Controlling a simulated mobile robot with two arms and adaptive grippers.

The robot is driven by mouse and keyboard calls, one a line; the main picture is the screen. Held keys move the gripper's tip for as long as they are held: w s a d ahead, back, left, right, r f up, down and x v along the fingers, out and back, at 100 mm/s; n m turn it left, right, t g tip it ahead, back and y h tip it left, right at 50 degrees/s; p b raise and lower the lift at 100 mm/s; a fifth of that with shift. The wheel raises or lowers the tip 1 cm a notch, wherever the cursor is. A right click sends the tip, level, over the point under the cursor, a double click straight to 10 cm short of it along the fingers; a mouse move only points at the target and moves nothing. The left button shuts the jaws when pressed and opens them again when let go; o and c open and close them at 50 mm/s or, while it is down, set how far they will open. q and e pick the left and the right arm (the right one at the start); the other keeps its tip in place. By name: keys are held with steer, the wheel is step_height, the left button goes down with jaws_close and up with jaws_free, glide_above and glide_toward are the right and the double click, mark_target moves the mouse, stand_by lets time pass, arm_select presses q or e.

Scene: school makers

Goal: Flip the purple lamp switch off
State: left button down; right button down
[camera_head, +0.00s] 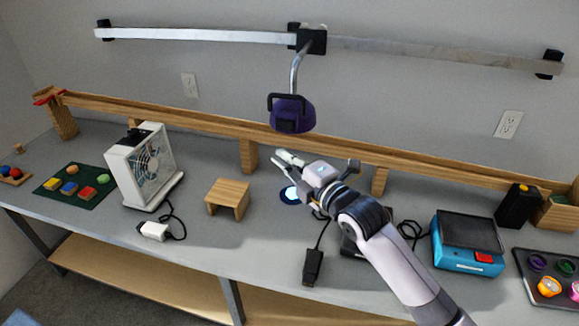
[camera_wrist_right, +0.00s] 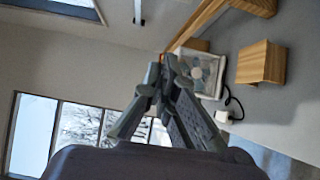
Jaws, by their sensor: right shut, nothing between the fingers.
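The purple lamp (camera_head: 292,116) hangs from a curved metal arm below the wall rail, with a black bracket-like handle (camera_head: 287,98) on its front. I cannot make out its switch clearly. My right gripper (camera_head: 282,160) is just below the lamp and a little left of it in the picture, apart from it as far as I can tell. Its fingers are shut and empty; they come together in the right wrist view (camera_wrist_right: 164,80). The lamp does not show in the wrist view. My left gripper is not in view.
A wooden rail (camera_head: 200,122) runs along the back of the table. A white fan (camera_head: 141,165), a small wooden stool (camera_head: 228,195), a blue device (camera_head: 467,242) and a black plug (camera_head: 313,267) stand or lie around. A bright spot (camera_head: 291,194) shows beneath my gripper.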

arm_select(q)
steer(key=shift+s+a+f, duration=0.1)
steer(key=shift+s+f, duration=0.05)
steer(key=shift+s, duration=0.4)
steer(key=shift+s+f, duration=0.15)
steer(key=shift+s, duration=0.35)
arm_select(e)
steer(key=shift+v, duration=0.8)
steer(key=shift+s+a+f, duration=0.1)
steer(key=shift+s+a, duration=0.05)
